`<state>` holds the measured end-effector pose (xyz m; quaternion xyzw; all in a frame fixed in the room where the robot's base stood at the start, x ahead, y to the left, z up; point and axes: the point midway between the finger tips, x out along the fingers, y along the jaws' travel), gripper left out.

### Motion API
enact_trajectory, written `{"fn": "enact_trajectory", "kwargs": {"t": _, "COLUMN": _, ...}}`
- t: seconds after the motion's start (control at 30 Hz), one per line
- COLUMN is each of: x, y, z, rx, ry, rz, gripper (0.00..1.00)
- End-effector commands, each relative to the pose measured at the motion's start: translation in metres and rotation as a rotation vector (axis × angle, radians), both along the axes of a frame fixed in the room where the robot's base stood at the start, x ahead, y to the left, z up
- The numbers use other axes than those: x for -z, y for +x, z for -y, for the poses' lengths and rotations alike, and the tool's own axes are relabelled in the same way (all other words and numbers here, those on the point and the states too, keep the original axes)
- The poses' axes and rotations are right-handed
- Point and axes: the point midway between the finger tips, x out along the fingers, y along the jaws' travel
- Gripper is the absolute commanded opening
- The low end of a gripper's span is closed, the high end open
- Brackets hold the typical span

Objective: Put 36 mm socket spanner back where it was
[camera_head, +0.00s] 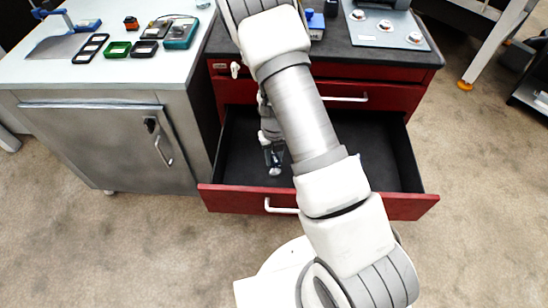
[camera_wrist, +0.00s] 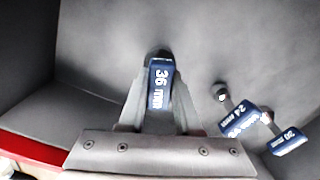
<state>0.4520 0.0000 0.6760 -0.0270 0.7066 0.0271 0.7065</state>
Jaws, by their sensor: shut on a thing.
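The 36 mm socket spanner (camera_wrist: 160,88), with a blue label reading "36 mm" and a dark rounded end, is between the fingers of my gripper (camera_wrist: 160,112) in the wrist view. My gripper is shut on it. In the head view my gripper (camera_head: 273,160) reaches down into the left part of the open red drawer (camera_head: 234,198). The spanner is too small there to make out clearly. I cannot tell whether it touches the drawer floor.
Two more blue-labelled spanners, a 24 mm one (camera_wrist: 239,119) and a 30 mm one (camera_wrist: 287,139), lie to the right in the drawer. A grey cabinet (camera_head: 105,140) stands left of the drawer. My arm hides much of the drawer's middle.

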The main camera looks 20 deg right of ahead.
Motion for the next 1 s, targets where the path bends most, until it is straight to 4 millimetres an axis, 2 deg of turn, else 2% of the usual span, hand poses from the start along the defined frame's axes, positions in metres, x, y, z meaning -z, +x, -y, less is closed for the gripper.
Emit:
{"fn": "enact_trajectory", "kwargs": {"t": 0.2, "x": 0.003, "y": 0.0, "z": 0.0, "rx": 0.0, "ry": 0.0, "rz": 0.0, "gripper": 0.0}}
{"fn": "enact_trajectory", "kwargs": {"t": 0.23, "x": 0.003, "y": 0.0, "z": 0.0, "rx": 0.0, "ry": 0.0, "rz": 0.0, "gripper": 0.34}}
{"fn": "enact_trajectory", "kwargs": {"t": 0.4, "x": 0.002, "y": 0.0, "z": 0.0, "rx": 0.0, "ry": 0.0, "rz": 0.0, "gripper": 0.62}}
{"fn": "enact_trajectory", "kwargs": {"t": 0.67, "x": 0.002, "y": 0.0, "z": 0.0, "rx": 0.0, "ry": 0.0, "rz": 0.0, "gripper": 0.62}}
{"fn": "enact_trajectory", "kwargs": {"t": 0.77, "x": -0.004, "y": 0.0, "z": 0.0, "rx": -0.001, "ry": 0.0, "rz": 0.001, "gripper": 0.62}}
{"fn": "enact_trajectory", "kwargs": {"t": 0.87, "x": -0.018, "y": 0.001, "z": -0.001, "rx": -0.002, "ry": -0.001, "rz": 0.003, "gripper": 0.62}}
{"fn": "enact_trajectory", "kwargs": {"t": 1.0, "x": -0.048, "y": 0.001, "z": -0.001, "rx": -0.003, "ry": -0.001, "rz": 0.004, "gripper": 0.62}}
